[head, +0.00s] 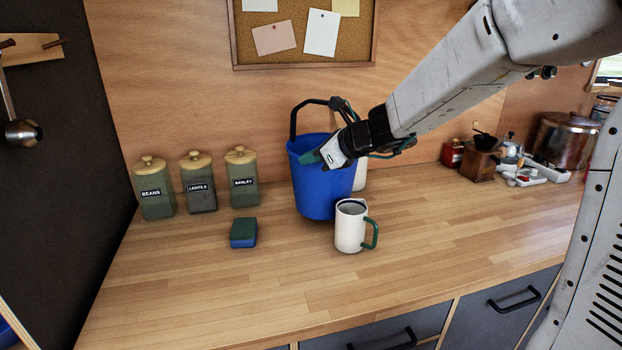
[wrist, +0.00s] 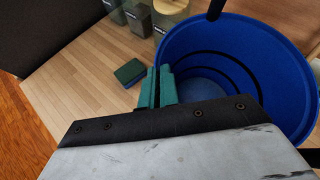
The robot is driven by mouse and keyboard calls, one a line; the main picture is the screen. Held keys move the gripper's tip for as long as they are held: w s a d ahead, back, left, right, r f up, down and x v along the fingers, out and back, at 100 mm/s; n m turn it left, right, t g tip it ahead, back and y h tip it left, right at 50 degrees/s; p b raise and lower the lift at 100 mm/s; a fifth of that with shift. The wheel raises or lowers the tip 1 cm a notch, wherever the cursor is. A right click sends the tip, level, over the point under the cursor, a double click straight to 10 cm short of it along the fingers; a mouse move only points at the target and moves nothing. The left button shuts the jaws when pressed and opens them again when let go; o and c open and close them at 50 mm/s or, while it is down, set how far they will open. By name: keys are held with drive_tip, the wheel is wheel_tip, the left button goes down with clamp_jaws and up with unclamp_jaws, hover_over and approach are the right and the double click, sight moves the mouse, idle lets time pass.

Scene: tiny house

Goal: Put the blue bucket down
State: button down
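The blue bucket (head: 322,190) is upright at the back of the wooden counter, with its black handle raised. Whether its base touches the counter is hard to tell. My gripper (head: 318,157) is at the bucket's near upper side, a green finger showing against the blue wall. In the wrist view, the green fingertips (wrist: 160,86) are close together at the left rim of the bucket (wrist: 285,50), whose open inside looks empty. They appear closed on the rim; the exact contact is partly hidden.
A white mug (head: 350,228) with a green handle stands just in front of the bucket. A blue-green sponge (head: 243,233) and three canisters (head: 198,183) are to the left. A white object (head: 360,176) is partly hidden behind the bucket.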

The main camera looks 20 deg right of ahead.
wheel_tip(320, 180, down, 4)
drive_tip(key=shift+r, duration=0.1)
idle(0.4)
drive_tip(key=c, duration=2.1)
unclamp_jaws()
drive_tip(key=shift+f, duration=0.25)
drive_tip(key=o, duration=0.5)
drive_tip(key=shift+c, duration=0.2)
